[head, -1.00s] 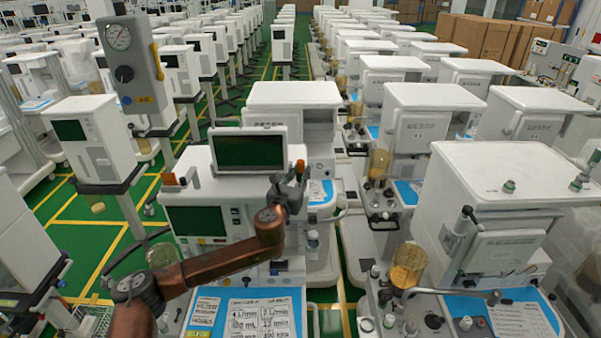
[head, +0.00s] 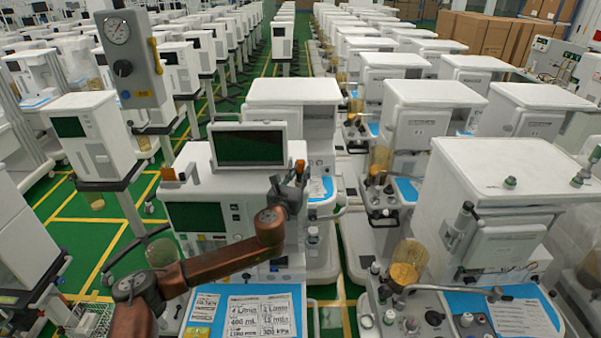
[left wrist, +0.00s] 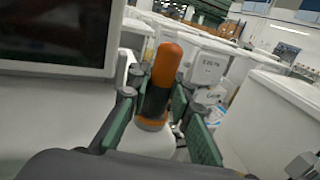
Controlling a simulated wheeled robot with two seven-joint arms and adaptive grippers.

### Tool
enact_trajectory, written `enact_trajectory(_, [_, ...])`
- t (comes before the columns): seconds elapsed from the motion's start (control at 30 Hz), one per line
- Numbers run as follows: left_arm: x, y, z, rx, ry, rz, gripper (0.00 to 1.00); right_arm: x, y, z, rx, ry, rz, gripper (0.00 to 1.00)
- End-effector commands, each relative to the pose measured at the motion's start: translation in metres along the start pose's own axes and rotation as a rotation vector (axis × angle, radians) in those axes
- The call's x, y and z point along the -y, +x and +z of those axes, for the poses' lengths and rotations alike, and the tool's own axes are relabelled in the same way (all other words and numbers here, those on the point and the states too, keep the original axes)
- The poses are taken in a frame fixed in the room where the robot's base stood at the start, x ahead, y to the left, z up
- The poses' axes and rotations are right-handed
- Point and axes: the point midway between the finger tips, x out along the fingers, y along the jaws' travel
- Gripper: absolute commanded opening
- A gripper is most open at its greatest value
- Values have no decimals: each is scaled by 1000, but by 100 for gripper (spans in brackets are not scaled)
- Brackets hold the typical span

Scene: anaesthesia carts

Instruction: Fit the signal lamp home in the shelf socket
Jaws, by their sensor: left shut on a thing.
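The signal lamp (left wrist: 165,68) has an orange dome, a dark band, an orange ring and a white lower part. It stands nearly upright between the green-padded fingers of my left gripper (left wrist: 154,105), which is shut on it. In the head view its small orange tip (head: 300,165) shows at my left gripper (head: 291,186), just right of the monitor on the nearest cart's shelf (head: 215,184). The shelf socket cannot be made out; the gripper and lamp cover that area. My right gripper is not in view.
The monitor (head: 249,145) stands close left of the gripper, and its dark screen edge (left wrist: 60,35) is near in the wrist view. A small orange item (head: 168,174) sits at the shelf's left end. Another white cart (head: 520,175) stands to the right, across a narrow gap.

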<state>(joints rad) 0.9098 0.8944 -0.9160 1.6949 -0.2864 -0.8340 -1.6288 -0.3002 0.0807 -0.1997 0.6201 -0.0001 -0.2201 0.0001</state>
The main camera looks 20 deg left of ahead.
Motion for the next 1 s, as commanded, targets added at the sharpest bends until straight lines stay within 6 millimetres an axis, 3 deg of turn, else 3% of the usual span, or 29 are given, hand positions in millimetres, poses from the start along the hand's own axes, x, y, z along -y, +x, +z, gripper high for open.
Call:
enact_trajectory(0.4, [0, 0, -7, -6, 0, 0, 0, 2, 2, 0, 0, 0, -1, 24])
enact_trajectory(0.43, [0, 0, -8, -6, 0, 0, 22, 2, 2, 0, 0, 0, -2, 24])
enact_trajectory(0.7, [0, 0, -6, -4, 0, 0, 40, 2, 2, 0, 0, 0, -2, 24])
enact_trajectory(1.0, [0, -2, -6, -3, 0, 0, 40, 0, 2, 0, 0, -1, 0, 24])
